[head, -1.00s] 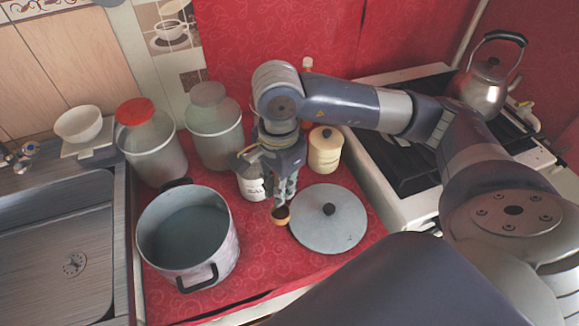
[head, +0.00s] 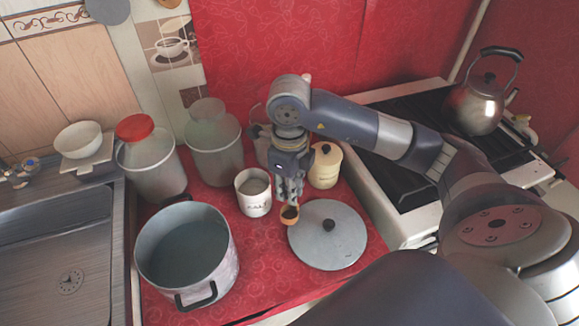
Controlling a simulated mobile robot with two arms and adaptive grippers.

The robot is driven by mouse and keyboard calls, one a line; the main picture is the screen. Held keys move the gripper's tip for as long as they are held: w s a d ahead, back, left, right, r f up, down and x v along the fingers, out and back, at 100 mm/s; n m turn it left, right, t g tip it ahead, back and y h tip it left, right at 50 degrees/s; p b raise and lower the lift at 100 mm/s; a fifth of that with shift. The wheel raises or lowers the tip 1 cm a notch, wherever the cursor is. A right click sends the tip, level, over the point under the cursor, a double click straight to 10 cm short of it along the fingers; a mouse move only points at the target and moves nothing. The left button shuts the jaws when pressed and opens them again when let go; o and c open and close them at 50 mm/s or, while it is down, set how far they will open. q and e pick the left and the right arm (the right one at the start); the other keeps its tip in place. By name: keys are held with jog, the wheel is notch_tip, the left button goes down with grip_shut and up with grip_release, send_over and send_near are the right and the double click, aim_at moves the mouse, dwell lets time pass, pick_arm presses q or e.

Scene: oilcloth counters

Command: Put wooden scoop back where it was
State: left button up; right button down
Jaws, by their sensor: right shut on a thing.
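The wooden scoop (head: 290,215) shows as a small light-brown bowl with a dark inside, just below the fingertips of my right gripper (head: 290,196). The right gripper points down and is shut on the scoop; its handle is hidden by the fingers. The scoop is in front of the white lettered mug (head: 253,193), a little to its right, and close to the left edge of the grey pot lid (head: 327,236). I cannot tell its exact height above the red oilcloth. My left gripper is not in view.
A large open pot (head: 228,262) stands at the front left. Two milk cans, one with a red lid (head: 135,127), stand behind it. A cream canister (head: 325,168) is right of the gripper. A stove with a kettle (head: 479,104) is at right, a sink (head: 60,240) at left.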

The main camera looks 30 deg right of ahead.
jog(key=w+d+f+p, duration=0.4)
jog(key=w+d, duration=0.3)
jog(key=w, duration=0.3)
jog(key=shift+w+f, duration=0.2)
jog(key=shift+f, duration=0.2)
jog(key=shift+f, duration=0.2)
jog(key=c, duration=1.6)
grip_release()
jog(key=shift+r, duration=0.1)
